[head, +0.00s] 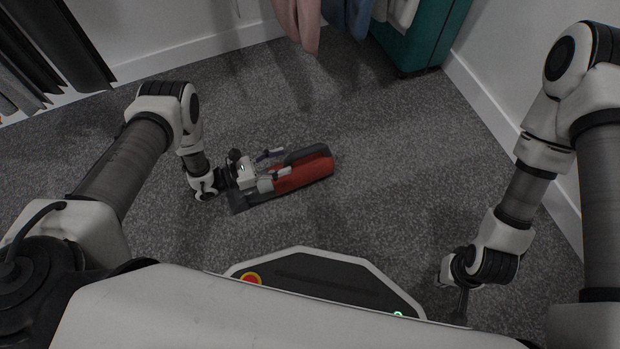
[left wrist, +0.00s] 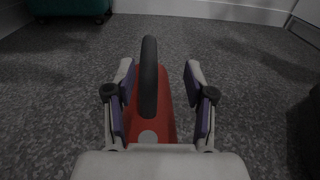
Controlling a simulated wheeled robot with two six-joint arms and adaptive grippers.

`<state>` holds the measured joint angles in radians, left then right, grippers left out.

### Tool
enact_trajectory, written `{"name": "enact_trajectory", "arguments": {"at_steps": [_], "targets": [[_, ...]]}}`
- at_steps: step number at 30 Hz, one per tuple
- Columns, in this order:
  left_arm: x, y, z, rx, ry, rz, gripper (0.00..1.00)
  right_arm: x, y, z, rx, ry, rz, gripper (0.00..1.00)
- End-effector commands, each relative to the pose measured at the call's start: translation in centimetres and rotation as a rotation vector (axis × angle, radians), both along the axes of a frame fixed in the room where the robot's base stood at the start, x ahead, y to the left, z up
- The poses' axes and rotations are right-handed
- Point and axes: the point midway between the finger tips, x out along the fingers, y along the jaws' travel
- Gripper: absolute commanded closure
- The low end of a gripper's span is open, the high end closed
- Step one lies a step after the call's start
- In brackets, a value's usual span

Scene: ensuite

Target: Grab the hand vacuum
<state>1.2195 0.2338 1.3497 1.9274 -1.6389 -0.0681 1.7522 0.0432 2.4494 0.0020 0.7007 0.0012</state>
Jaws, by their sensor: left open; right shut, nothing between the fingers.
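The hand vacuum (head: 305,174) lies on the grey carpet, with a red body and a dark handle along its top. My left gripper (head: 277,163) is over it, coming from the left, with its fingers open. In the left wrist view, the vacuum's dark handle (left wrist: 149,80) stands between the two open fingers of my left gripper (left wrist: 160,95), apart from both pads. The red body shows below the handle. My right gripper (head: 461,305) is low at the right, far from the vacuum, and only partly visible.
A teal suitcase (head: 420,40) stands at the back right by the wall. Clothes hang at the top middle (head: 298,18) and dark clothes hang at the top left (head: 62,45). The carpet around the vacuum is clear.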

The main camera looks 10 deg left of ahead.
Motion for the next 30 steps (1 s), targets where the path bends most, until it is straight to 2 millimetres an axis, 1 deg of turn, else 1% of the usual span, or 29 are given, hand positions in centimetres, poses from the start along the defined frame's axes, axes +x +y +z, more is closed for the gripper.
{"name": "enact_trajectory", "arguments": {"at_steps": [1,3,5,11,14,16,19,21,26,29,30], "targets": [[1.3,1.3,-1.8,-0.037,-0.060,0.064,0.46,0.0,0.0,-2.6,0.000,-0.001,0.000,1.00],[1.1,0.9,-2.5,-0.033,-0.049,0.052,0.46,0.0,0.0,-3.2,0.000,-0.001,-0.001,1.00],[1.3,0.6,-2.6,-0.032,-0.048,0.049,0.46,0.0,0.0,-3.5,0.000,0.000,-0.001,1.00],[2.7,-1.5,-2.3,-0.033,-0.045,0.047,0.46,0.1,0.0,-4.2,0.000,-0.003,-0.003,1.00],[3.4,-2.7,-2.4,-0.032,-0.045,0.046,0.46,0.1,0.0,-5.2,0.000,-0.004,-0.004,1.00],[4.2,-3.8,-2.4,-0.032,-0.046,0.044,0.46,0.2,-0.1,-6.2,-0.001,-0.005,-0.006,1.00],[5.1,-5.2,-2.2,-0.032,-0.044,0.044,0.46,0.2,-0.1,-6.9,-0.001,-0.006,-0.008,1.00],[5.4,-5.6,-2.0,-0.030,-0.043,0.046,0.46,0.3,-0.1,-6.9,-0.001,-0.007,-0.008,1.00],[5.5,-5.5,-1.8,-0.030,-0.042,0.047,0.46,0.3,-0.1,-6.7,-0.001,-0.008,-0.008,1.00],[5.4,-5.5,-1.8,-0.030,-0.042,0.047,0.78,0.3,-0.1,-6.7,-0.001,-0.008,-0.008,1.00],[5.4,-5.5,-1.8,-0.030,-0.042,0.047,0.92,0.3,-0.1,-6.7,-0.001,-0.007,-0.008,1.00]]}}
